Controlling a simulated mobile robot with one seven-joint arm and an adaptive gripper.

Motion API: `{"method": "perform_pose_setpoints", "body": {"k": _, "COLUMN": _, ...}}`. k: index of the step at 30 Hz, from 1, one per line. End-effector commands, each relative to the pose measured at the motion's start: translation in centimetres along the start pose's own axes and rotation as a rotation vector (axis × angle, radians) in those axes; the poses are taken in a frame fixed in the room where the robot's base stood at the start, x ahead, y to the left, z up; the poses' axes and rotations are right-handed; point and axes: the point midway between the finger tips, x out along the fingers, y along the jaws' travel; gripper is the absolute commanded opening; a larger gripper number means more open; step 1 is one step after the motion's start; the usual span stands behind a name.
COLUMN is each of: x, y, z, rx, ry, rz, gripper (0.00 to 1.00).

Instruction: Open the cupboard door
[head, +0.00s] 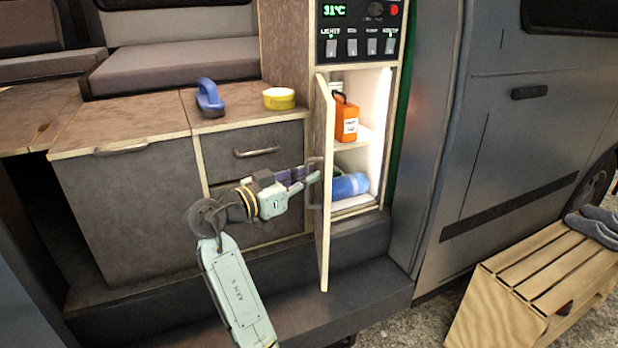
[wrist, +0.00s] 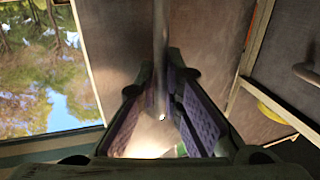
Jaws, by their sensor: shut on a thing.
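The cupboard door (head: 324,200) stands open, swung outward from the lit cupboard, and shows nearly edge-on in the head view. Its bar handle (head: 315,185) is on the door's left-hand face. My gripper (head: 304,180) is at this handle, its fingers reaching to it from the left. In the wrist view the metal handle (wrist: 160,50) runs down between the purple-padded fingers of my gripper (wrist: 163,112), which is shut on it. The fingertips' exact contact is partly hidden in the head view.
Inside the cupboard are an orange container (head: 346,122) on the shelf and a blue rolled item (head: 349,186) below. Drawers (head: 252,150) stand left of the door. A blue-handled object (head: 209,97) and yellow tub (head: 279,98) lie on the counter. A slatted crate (head: 540,262) stands right.

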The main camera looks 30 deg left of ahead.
Motion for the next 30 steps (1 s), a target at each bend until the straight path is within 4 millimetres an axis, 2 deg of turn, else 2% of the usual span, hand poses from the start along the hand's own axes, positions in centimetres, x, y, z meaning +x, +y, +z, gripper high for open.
{"method": "perform_pose_setpoints", "body": {"k": 2, "x": 0.0, "y": -0.1, "z": 0.2, "rx": -0.004, "ry": -0.003, "rz": -0.001, "gripper": 0.0}}
{"method": "perform_pose_setpoints", "body": {"k": 3, "x": 0.0, "y": -0.1, "z": 0.2, "rx": -0.004, "ry": -0.003, "rz": -0.001, "gripper": 0.09}}
{"method": "perform_pose_setpoints", "body": {"k": 7, "x": 0.0, "y": 0.0, "z": 0.1, "rx": -0.004, "ry": -0.002, "rz": -0.001, "gripper": 0.17}}
{"method": "perform_pose_setpoints", "body": {"k": 17, "x": -0.3, "y": -0.1, "z": 0.1, "rx": -0.002, "ry": -0.001, "rz": -0.002, "gripper": 0.17}}
{"method": "perform_pose_setpoints", "body": {"k": 23, "x": -3.2, "y": -0.1, "z": 0.1, "rx": -0.002, "ry": -0.001, "rz": -0.005, "gripper": 0.17}}
{"method": "perform_pose_setpoints", "body": {"k": 30, "x": -8.4, "y": -0.1, "z": 0.1, "rx": -0.002, "ry": -0.001, "rz": -0.006, "gripper": 0.17}}
